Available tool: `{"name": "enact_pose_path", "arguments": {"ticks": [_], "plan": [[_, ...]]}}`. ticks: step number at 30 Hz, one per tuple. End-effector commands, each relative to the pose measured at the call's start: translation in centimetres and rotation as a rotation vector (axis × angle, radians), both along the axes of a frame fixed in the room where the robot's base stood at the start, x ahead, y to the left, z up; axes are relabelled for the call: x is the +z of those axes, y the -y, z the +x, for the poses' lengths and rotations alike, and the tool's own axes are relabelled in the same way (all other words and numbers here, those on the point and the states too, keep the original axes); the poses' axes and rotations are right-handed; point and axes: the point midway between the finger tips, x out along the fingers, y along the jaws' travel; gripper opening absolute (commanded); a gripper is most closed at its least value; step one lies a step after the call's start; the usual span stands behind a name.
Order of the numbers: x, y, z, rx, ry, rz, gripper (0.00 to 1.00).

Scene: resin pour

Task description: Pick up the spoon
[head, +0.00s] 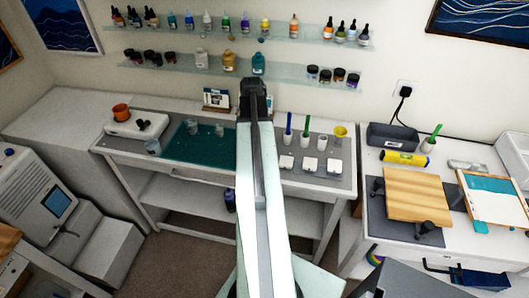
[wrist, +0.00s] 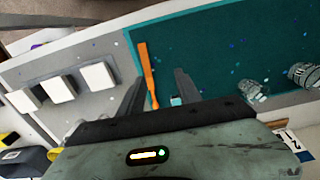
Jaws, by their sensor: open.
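An orange, long thin spoon-like thing (wrist: 148,72) lies at the edge of the teal mat (wrist: 215,50) in the wrist view, its far end slightly wider. Its near end is partly hidden by my gripper. My gripper (wrist: 160,78) is open, one dark finger on each side of the orange thing. I cannot tell how high the fingers are above it. In the head view, my gripper (head: 253,92) is over the back of the workbench, and my arm hides the spot beneath.
Clear cups (head: 219,130) stand on the teal mat. White square blocks (wrist: 98,76) lie on the grey mat beside it. Green- and blue-handled tools in white holders (head: 288,130) and a yellow cup (head: 340,131) stand to the right. Glass shelves (head: 240,65) with bottles hang behind.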

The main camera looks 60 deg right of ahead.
Motion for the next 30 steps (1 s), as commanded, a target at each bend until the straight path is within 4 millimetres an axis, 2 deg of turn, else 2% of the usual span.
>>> {"name": "enact_pose_path", "arguments": {"ticks": [1, 4, 8, 14, 19, 27, 30], "plan": [[0.0, 1.1, -1.2, -0.034, 0.0, 0.002, 0.41], [0.0, 1.8, -2.3, -0.063, -0.002, 0.004, 0.41], [-0.5, 1.8, -2.3, -0.064, -0.002, 0.004, 0.41], [-2.9, 1.8, -2.3, -0.063, -0.002, 0.003, 0.41], [-3.0, 1.9, -2.3, -0.063, -0.002, 0.003, 0.41], [-7.4, 2.6, -2.7, -0.062, -0.002, 0.003, 0.41], [-8.2, 2.6, -2.7, -0.062, -0.002, 0.003, 0.41]]}}
